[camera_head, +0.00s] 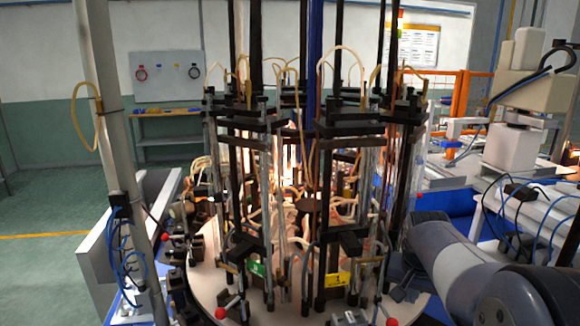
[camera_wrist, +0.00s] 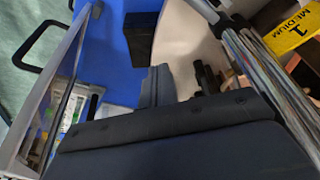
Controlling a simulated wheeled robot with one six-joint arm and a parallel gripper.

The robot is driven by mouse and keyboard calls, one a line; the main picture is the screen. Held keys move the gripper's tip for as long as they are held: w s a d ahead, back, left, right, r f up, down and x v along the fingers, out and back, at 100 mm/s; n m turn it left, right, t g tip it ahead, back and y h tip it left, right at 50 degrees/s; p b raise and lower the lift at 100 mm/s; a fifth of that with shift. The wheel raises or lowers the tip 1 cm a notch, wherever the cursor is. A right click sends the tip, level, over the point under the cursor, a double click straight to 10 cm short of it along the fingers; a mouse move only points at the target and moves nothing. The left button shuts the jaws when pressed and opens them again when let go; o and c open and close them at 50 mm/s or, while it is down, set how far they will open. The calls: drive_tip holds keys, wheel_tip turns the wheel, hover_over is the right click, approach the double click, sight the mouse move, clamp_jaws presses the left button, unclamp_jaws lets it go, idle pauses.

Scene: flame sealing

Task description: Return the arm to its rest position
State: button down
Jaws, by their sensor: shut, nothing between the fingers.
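My arm (camera_head: 455,265) reaches in from the lower right in the head view, its grey links lying close to the right side of the round sealing machine (camera_head: 215,280). My gripper (camera_wrist: 158,82) shows in the wrist view as a short grey finger piece beyond the dark wrist body. It is shut with nothing held. Its tip is over the area by the machine's pale round table (camera_wrist: 190,45). In the head view the gripper cannot be clearly made out among the dark machine parts. The rest position is not marked in either view.
Metal tubes (camera_wrist: 265,85) and a yellow label (camera_wrist: 292,32) stand close on the right in the wrist view. A pale post (camera_head: 110,120) rises at left in the head view. A white machine (camera_head: 515,140) stands at right. Green floor (camera_head: 50,260) is clear at left.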

drive_tip(key=shift+w+a+n+y, duration=0.2)
drive_tip(key=shift+w+n+y, duration=0.2)
drive_tip(key=shift+w+n, duration=0.7)
drive_tip(key=shift+w+a+n+y, duration=0.15)
drive_tip(key=shift+w+n+y, duration=0.35)
drive_tip(key=shift+n, duration=1.1)
drive_tip(key=shift+w, duration=0.1)
